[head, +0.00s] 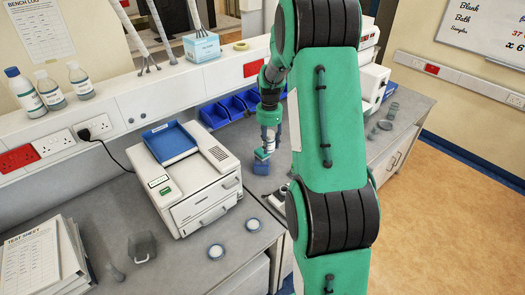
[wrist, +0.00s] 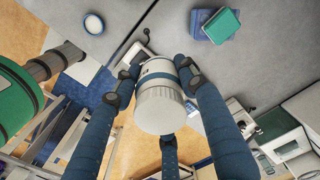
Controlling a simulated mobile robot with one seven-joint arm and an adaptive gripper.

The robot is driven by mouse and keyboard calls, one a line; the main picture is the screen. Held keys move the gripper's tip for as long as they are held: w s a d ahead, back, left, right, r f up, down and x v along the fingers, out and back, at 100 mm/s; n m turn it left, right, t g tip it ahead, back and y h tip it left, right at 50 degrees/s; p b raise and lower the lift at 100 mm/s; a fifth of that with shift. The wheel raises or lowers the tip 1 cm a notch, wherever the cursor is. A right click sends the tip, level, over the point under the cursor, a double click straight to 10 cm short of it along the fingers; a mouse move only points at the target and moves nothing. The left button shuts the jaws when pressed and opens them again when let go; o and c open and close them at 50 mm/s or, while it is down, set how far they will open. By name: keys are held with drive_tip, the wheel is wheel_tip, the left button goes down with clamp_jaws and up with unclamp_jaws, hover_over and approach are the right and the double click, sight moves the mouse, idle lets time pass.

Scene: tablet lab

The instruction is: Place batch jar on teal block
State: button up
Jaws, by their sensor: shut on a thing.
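The batch jar (wrist: 160,98) is a white jar with a blue band and a broad white lid facing the wrist camera. My gripper (wrist: 158,76) has its blue fingers closed around it. A teal-green block (wrist: 222,26) lies on the bench at the upper right of the wrist view, overlapping a dark blue flat piece (wrist: 199,21). The jar is apart from the block in that picture. In the head view my gripper (head: 266,146) is low over the bench, beside a small blue item (head: 260,168); the jar cannot be made out clearly there.
A white bench instrument (head: 195,175) with a blue tray (head: 170,143) stands left of my gripper. Blue bins (head: 232,106) line the wall behind. Small glassware (head: 385,124) stands at the right.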

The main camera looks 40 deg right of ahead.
wheel_tip(320, 180, down, 10)
drive_tip(key=shift+a+r, duration=0.15)
drive_tip(key=shift+a, duration=0.05)
drive_tip(key=shift+w, duration=0.1)
drive_tip(key=p, duration=0.3)
hover_over(262, 151)
drive_tip(key=shift+d+f, duration=0.1)
drive_tip(key=shift+f, duration=0.65)
idle(0.4)
drive_tip(key=shift+f, duration=1.75)
drive_tip(key=shift+f, duration=0.1)
